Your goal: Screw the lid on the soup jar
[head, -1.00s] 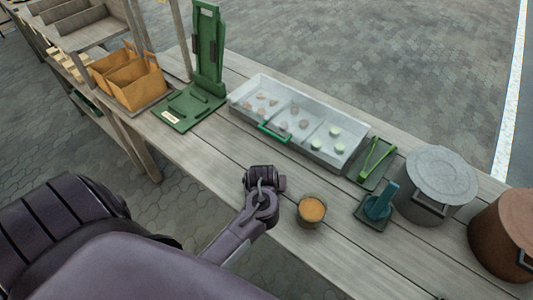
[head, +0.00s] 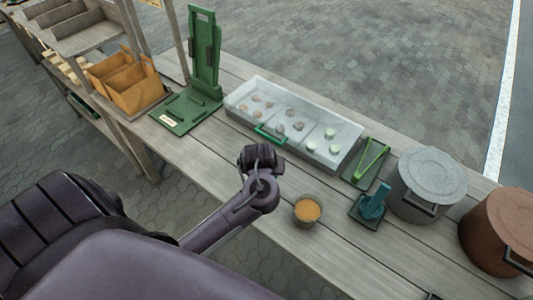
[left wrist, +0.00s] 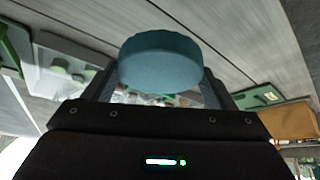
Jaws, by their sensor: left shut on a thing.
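The soup jar (head: 308,210) stands open and upright on the wooden table in the head view, with orange soup inside. My left gripper (head: 262,158) is above the table, up and left of the jar in the picture and apart from it. In the left wrist view a round teal lid with a ridged edge (left wrist: 160,62) sits between the fingers, and the gripper is shut on it. In the head view the lid is hidden by the gripper. My right gripper is not in view.
A clear-lidded tray (head: 290,124) lies behind the gripper. Green tongs on a dark tray (head: 366,162), a teal-handled item (head: 374,202), a grey pot (head: 427,180) and a brown pot (head: 500,230) stand right of the jar. A green stand (head: 203,60) is at the back left.

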